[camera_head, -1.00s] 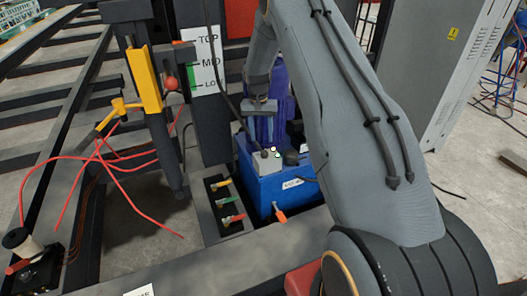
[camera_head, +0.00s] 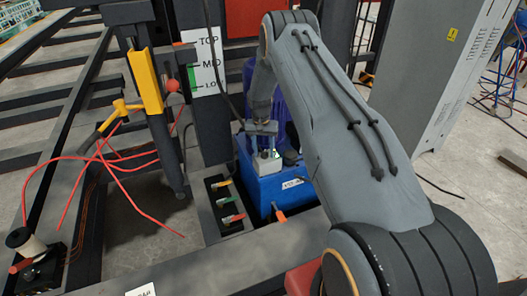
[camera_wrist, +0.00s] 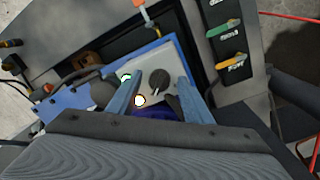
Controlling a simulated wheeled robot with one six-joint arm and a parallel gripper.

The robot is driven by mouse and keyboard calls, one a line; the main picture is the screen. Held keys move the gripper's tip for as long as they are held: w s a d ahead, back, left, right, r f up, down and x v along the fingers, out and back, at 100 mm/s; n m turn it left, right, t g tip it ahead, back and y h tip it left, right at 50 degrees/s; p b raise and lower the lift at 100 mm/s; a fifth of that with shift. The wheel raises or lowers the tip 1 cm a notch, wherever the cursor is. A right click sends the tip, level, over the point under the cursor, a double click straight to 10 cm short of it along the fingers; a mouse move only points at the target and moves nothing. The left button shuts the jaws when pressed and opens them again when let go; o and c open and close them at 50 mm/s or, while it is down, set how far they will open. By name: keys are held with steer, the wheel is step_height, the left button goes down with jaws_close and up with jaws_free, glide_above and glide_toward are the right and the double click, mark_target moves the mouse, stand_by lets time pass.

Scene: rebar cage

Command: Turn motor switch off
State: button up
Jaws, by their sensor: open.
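The motor switch is a round black knob (camera_wrist: 158,78) on a grey box (camera_head: 266,165). The box sits on a blue power unit (camera_head: 290,188). In the wrist view a green lamp (camera_wrist: 126,78) and a pale lit lamp (camera_wrist: 140,101) show on the box beside the knob. My gripper (camera_head: 263,146) is open just above the box. In the wrist view its two blue-grey fingers stand on either side of the knob, with gaps showing between. I cannot tell how far above the box face the tips are. In the head view my gripper hides the knob.
Several coloured valve levers (camera_head: 227,201) stand on a dark panel left of the blue unit. An orange-handled lever (camera_head: 281,215) is at its front. A dark post with a TOP/MID/LO scale (camera_head: 207,62) rises behind. A grey cabinet (camera_head: 428,75) stands at right.

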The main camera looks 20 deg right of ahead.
steer(key=c, duration=1.1)
steer(key=shift+o, duration=0.2)
steer(key=n+b, duration=0.2)
steer(key=n, duration=0.1)
steer(key=shift+f+n, duration=0.1)
steer(key=shift+n, duration=0.3)
steer(key=n+b, duration=0.1)
steer(key=n, duration=0.4)
steer(key=shift+s+d+n+t+b, duration=0.1)
steer(key=shift+s+n+t+b, duration=0.05)
steer(key=shift+n+t+b, duration=0.2)
steer(key=n+b, duration=0.1)
steer(key=n, duration=0.3)
steer(key=shift+d, duration=0.1)
steer(key=shift+n, duration=2.25)
